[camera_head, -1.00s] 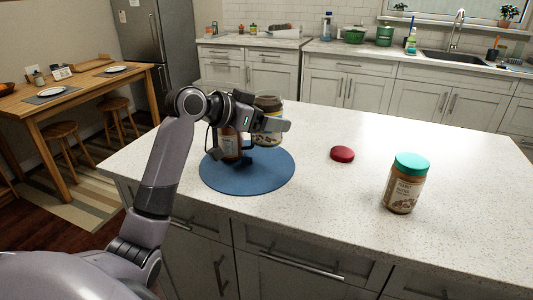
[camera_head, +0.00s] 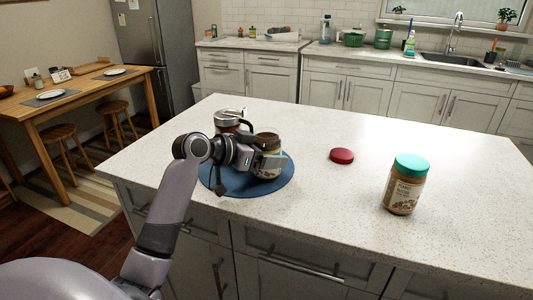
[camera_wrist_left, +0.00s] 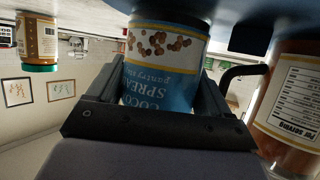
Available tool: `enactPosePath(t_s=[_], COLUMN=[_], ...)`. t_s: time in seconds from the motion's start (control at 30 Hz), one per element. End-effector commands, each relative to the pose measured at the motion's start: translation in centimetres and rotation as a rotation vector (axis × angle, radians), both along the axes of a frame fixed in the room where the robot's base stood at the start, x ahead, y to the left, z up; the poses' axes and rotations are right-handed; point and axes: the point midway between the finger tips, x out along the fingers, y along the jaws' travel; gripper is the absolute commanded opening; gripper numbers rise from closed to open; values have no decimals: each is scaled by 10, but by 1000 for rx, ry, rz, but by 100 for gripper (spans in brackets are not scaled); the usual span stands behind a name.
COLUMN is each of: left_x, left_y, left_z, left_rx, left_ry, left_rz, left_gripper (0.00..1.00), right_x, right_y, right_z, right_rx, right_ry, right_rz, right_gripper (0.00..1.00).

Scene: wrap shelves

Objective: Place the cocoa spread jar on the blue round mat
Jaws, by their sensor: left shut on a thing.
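The cocoa spread jar (camera_head: 267,172) has a dark brown lid and a blue-and-cream label. A syrup dispenser (camera_head: 228,120) with a metal top and black handle stands behind the jar, partly hidden by my arm. My right gripper is not in view.
A red round lid-like object (camera_head: 342,156) lies right of the mat. A jar with a teal lid (camera_head: 405,184) stands farther right on the white speckled counter (camera_head: 320,205). The dispenser's handle is close to the held jar. The counter's front edge is near the mat.

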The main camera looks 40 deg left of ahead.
Motion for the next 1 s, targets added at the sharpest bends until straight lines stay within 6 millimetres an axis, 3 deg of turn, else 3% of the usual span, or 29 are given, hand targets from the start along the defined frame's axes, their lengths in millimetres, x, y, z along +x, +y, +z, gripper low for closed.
enactPosePath(t_s=[0.07,0.1,0.17,0.47,0.57,1.0], left_x=[0,0,0,0,-9,-82], left_y=[0,0,0,0,4,30], left_z=[0,-3,-3,2,4,36], left_rx=[0,0,0,0,0,5], left_ry=[-5,1,1,-1,0,0], left_rz=[0,0,-1,0,1,-1], left_gripper=[22,83,100,100,100,100], right_x=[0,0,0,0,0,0], right_y=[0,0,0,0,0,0], right_z=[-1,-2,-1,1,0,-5], right_rx=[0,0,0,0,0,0], right_ry=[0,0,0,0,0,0], right_rz=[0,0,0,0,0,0], right_gripper=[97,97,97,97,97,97])
